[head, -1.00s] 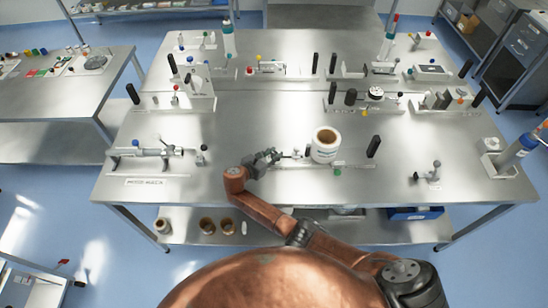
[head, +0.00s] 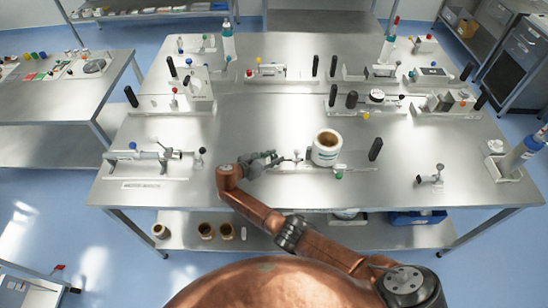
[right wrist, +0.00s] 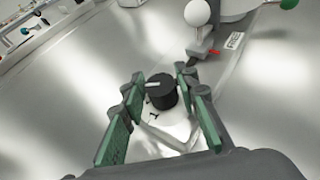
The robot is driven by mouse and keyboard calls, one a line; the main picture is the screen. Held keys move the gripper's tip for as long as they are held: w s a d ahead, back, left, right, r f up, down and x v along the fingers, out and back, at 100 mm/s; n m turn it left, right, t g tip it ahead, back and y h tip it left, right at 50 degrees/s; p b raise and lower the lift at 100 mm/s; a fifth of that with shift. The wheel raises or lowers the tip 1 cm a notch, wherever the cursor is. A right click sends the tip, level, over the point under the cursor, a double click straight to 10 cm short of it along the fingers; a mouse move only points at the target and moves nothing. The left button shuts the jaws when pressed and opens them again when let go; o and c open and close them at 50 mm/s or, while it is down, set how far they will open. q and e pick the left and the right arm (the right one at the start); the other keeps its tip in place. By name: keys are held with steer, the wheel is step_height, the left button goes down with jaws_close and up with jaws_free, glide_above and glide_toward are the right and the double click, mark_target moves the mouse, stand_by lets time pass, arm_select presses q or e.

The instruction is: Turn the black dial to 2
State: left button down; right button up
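The black dial (right wrist: 161,92) shows in the right wrist view, on a small pale plate (right wrist: 168,130). A short white mark on its top points toward the left of that view; no numbers are readable. My right gripper (right wrist: 162,86) is open, with one green-padded finger on each side of the dial. The right finger looks very close to it; I cannot tell whether it touches. In the head view my right gripper (head: 272,159) is low over the table, left of the white roll, and hides the dial. My left gripper is not in view.
A white ball-topped lever (right wrist: 197,13) and a green knob (right wrist: 288,3) are near the dial. A black post (head: 375,148) stands farther right. The table (head: 240,120) behind the gripper is clear.

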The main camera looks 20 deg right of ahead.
steer(key=o, duration=0.3)
steer(key=v, duration=1.2)
steer(key=shift+r, duration=0.1)
